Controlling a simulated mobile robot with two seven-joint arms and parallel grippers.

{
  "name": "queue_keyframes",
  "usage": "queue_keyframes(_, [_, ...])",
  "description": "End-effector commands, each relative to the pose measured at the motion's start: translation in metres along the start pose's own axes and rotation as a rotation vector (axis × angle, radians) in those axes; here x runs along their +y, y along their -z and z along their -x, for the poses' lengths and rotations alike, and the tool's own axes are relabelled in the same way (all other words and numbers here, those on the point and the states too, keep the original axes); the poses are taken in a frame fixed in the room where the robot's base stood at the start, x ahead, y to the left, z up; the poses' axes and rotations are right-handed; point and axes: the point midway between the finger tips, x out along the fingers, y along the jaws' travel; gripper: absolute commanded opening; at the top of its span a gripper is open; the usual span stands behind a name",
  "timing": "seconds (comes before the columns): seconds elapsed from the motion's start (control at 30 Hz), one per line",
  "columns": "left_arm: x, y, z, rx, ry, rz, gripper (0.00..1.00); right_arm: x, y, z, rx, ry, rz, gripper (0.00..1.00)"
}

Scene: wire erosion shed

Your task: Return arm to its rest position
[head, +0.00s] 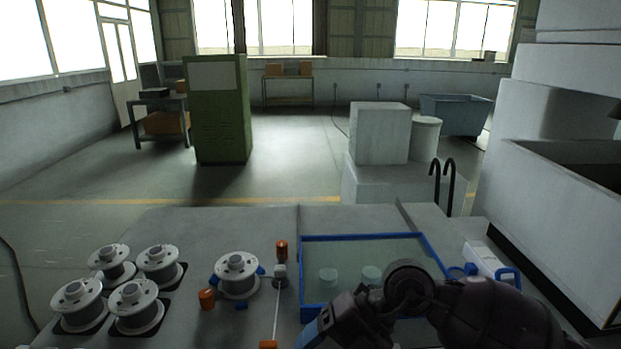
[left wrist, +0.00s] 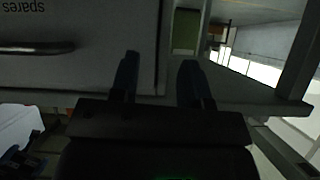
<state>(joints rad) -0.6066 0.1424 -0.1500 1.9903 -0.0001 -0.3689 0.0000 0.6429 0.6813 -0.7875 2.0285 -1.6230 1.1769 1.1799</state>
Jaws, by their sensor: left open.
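My left gripper (left wrist: 160,62) shows in the left wrist view with its two dark fingers apart and nothing visible between them. A grey panel (left wrist: 90,72) marked "spares", upside down in the picture, lies beyond the fingers. The left arm does not show in the head view. My right arm comes in from the lower right of the head view, bent over the front of the blue-rimmed tray. Its gripper (head: 314,332) is partly cut off by the bottom edge, so its fingers cannot be made out.
Several white wire spools (head: 134,302) stand on the table's left. Another spool (head: 237,270) sits near a thin post with orange parts (head: 281,250). The blue-rimmed tray (head: 370,237) holds pale round pieces. A dark handle (left wrist: 38,48) projects from the "spares" panel.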

Motion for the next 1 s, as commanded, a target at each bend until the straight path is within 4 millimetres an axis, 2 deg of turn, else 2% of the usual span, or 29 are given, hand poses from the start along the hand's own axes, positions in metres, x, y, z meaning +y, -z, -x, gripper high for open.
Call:
queue_keyframes(0.03, [0.000,0.000,0.000,0.000,0.000,0.000,0.43,0.013,0.011,-0.005,0.028,-0.124,-0.002,0.65])
queue_keyframes(0.13, [0.000,0.000,0.000,0.000,0.000,0.000,0.43,0.041,0.025,-0.003,0.052,-0.368,-0.012,0.65])
queue_keyframes(0.3, [0.000,0.001,-0.001,0.002,0.000,0.000,0.43,0.077,0.034,0.021,0.026,-0.769,-0.084,0.65])
queue_keyframes(0.4, [0.000,0.002,-0.001,0.003,-0.001,0.000,0.43,0.087,0.032,0.044,-0.026,-0.989,-0.157,0.65])
queue_keyframes(0.5, [0.000,0.003,-0.002,0.005,-0.001,-0.001,0.43,0.088,0.024,0.070,-0.104,-1.189,-0.254,0.65])
queue_keyframes(0.63, [0.000,0.004,-0.002,0.008,-0.001,-0.001,0.43,0.073,0.008,0.103,-0.240,-1.414,-0.415,0.65])
queue_keyframes(0.77, [0.001,0.005,-0.003,0.010,-0.002,-0.001,0.43,0.040,-0.008,0.130,-0.405,-1.586,-0.615,0.65])
queue_keyframes(0.87, [0.001,0.005,-0.003,0.010,-0.002,-0.001,0.43,0.004,-0.019,0.146,-0.547,-1.678,-0.794,0.65])
queue_keyframes(1.0, [0.000,0.005,-0.003,0.010,-0.002,-0.001,0.43,-0.056,-0.025,0.155,-0.754,-1.734,-1.075,0.65])
